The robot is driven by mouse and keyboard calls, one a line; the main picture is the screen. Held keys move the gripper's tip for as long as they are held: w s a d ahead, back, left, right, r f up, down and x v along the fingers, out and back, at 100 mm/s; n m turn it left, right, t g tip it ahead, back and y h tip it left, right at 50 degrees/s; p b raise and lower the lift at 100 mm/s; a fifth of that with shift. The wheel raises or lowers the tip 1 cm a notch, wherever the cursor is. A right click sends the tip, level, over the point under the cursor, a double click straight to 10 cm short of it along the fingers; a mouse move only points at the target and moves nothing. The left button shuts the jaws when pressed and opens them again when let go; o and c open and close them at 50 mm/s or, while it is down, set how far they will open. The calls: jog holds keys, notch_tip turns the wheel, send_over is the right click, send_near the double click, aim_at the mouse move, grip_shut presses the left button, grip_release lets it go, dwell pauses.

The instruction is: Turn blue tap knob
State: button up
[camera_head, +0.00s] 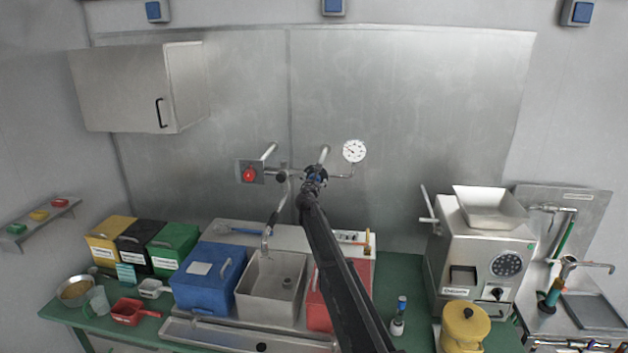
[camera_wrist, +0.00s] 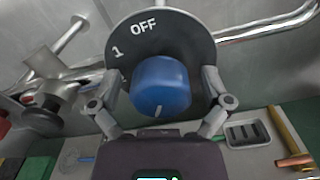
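The blue tap knob (camera_wrist: 160,85) faces the wrist camera in front of a dark round dial plate (camera_wrist: 140,35). The plate reads OFF at the top and 1 to its left, with another mark partly hidden lower down. A pale line on the knob's face sits near its lower edge. In the head view my gripper (camera_head: 315,176) is at the wall pipework and largely covers the knob.
A round pressure gauge (camera_head: 354,151) is right of my gripper, and a red knob (camera_head: 249,175) is to the left. A grey sink (camera_head: 270,290), a blue bin (camera_head: 208,278) and a red bin (camera_head: 360,275) stand below. A grinder (camera_head: 480,255) stands at right.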

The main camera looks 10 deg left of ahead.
jog(key=shift+s, duration=0.15)
jog(key=s, duration=1.2)
jog(key=shift+a, duration=0.15)
jog(key=shift+w, duration=0.1)
jog(key=s+d+f+m+g+h+b, duration=0.25)
jog(key=s+d+f+m, duration=0.35)
jog(key=d, duration=0.3)
jog(key=s+d+f+m+g+h+b, duration=0.1)
jog(key=s+d+f+m+g, duration=0.3)
jog(key=s+d+m, duration=0.45)
jog(key=s+d+f+m+g+h+b, duration=0.1)
jog(key=s+d+f+m+g+h, duration=0.15)
jog(key=s+d+f+m, duration=0.6)
jog(key=s+d+f+m+g+y+b, duration=0.1)
jog(key=s+d+f+m+g+y, duration=0.1)
jog(key=s, duration=0.5)
jog(key=s+d+f+m+g+y+b, duration=0.1)
jog(key=s+d+f+m+g+y, duration=0.1)
jog(key=s, duration=0.6)
jog(key=s+d+f+m+g+y+b, duration=0.1)
jog(key=s+f+m+g, duration=0.3)
jog(key=s, duration=0.4)
jog(key=shift+d+f+m+g+y+b, duration=0.15)
jog(key=shift+d+m+g+y+b, duration=0.3)
jog(key=shift+m+y, duration=0.35)
